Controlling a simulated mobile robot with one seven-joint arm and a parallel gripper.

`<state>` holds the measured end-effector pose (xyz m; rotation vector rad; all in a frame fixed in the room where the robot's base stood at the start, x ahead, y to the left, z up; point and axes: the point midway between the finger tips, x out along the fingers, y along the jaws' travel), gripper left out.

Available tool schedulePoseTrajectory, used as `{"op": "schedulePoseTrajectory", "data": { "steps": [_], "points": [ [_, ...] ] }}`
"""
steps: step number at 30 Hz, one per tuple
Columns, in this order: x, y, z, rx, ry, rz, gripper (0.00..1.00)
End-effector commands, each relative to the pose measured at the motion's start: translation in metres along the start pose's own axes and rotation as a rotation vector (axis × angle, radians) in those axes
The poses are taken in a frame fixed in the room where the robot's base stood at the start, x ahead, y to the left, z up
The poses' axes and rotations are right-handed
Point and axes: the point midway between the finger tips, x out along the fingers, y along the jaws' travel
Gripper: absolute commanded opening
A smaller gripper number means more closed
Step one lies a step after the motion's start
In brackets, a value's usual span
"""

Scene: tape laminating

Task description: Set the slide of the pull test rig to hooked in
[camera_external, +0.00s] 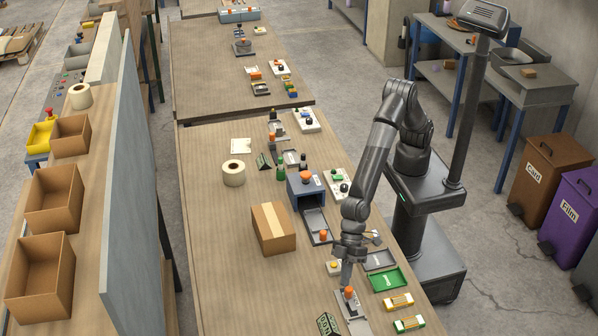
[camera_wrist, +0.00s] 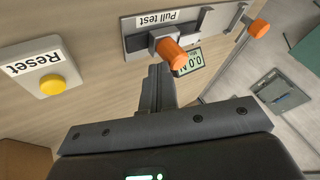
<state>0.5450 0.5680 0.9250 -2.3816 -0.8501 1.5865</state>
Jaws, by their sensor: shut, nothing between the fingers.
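The pull test rig (camera_external: 353,308) stands near the front of the bench, below my gripper. In the wrist view its grey plate (camera_wrist: 200,22) carries a "Pull test" label and a metal slide with an orange knob (camera_wrist: 171,52). A small display (camera_wrist: 188,63) reads about 0.0 N. My gripper (camera_wrist: 160,70) is shut and empty, its fingertips close beside the slide's orange knob. I cannot tell whether they touch it. The hook itself is not clear in either view.
A reset box (camera_wrist: 47,73) with a yellow button lies left of the rig in the wrist view. A green tray (camera_external: 387,279) and a cardboard box (camera_external: 273,228) stand farther back on the bench.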

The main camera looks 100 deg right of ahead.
Motion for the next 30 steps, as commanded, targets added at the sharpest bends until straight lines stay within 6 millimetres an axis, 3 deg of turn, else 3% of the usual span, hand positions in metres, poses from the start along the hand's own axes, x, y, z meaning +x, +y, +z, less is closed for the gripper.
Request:
{"op": "schedulePoseTrajectory", "data": {
  "steps": [7, 19, 24, 30],
  "points": [
    [0.021, -0.031, -0.005, -0.002, -0.002, -0.001, 0.0],
    [0.022, -0.035, -0.007, 0.0, 0.001, -0.002, 0.0],
    [0.018, -0.028, -0.007, 0.002, 0.001, -0.002, 0.0],
    [0.003, 0.002, -0.008, 0.005, 0.0, 0.002, 0.0]
  ]
}}
